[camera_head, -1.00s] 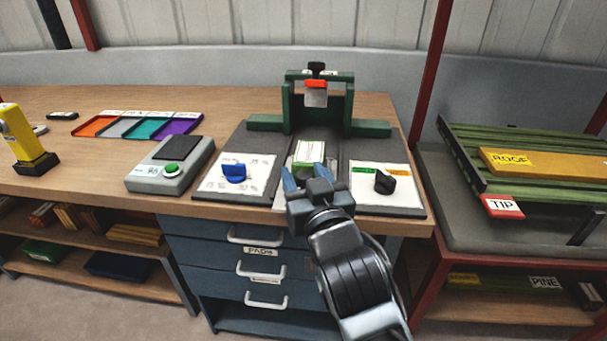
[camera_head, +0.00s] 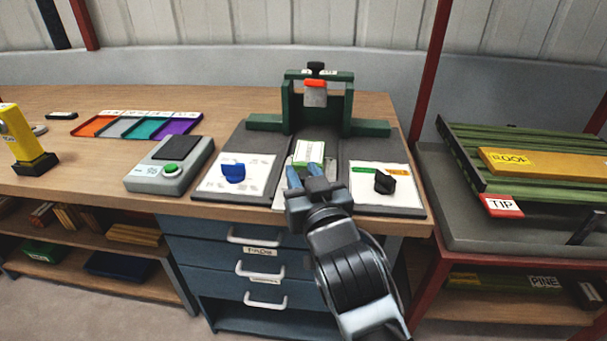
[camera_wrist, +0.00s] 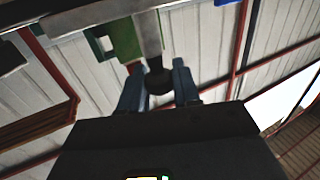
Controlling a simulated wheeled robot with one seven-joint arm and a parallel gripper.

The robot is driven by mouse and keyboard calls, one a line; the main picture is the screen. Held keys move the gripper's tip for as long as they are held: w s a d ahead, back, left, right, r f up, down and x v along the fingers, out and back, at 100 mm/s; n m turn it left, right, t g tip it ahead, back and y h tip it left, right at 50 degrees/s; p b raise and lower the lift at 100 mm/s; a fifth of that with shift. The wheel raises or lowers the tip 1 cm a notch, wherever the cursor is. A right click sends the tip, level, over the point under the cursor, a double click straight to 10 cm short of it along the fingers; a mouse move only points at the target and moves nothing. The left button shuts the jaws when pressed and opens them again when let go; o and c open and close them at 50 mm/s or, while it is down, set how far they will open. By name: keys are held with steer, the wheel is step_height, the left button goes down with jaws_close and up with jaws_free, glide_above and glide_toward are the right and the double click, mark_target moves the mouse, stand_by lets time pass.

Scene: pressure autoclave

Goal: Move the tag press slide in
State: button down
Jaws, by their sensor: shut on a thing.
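The tag press is a green frame (camera_head: 288,108) on a dark base, with a red-topped plate (camera_head: 315,92) hanging under its crossbar. Its slide (camera_head: 310,160) lies in the channel in front of the frame, with a pale green and white piece (camera_head: 316,146) on it. My gripper (camera_head: 306,174) is at the slide's front end, its blue fingers pointing toward the press. In the wrist view the gripper (camera_wrist: 158,85) is shut on a dark round knob (camera_wrist: 158,82), which appears to be the slide's handle. The fingers hide the knob in the head view.
A grey box with a green button (camera_head: 169,170) stands further left. Coloured trays (camera_head: 178,123) lie behind it.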

mark_target(308, 156)
steer(key=shift+r, duration=0.25)
steer(key=w+b, duration=0.1)
steer(key=w, duration=0.7)
steer(key=shift+w+d+r+b, duration=0.15)
steer(key=shift+w+b, duration=0.05)
steer(key=shift+b, duration=0.15)
steer(key=c, duration=1)
jaws_free()
steer(key=shift+c, duration=0.2)
steer(key=shift+o, duration=0.7)
steer(key=shift+s+f, duration=0.1)
steer(key=shift+f, duration=0.1)
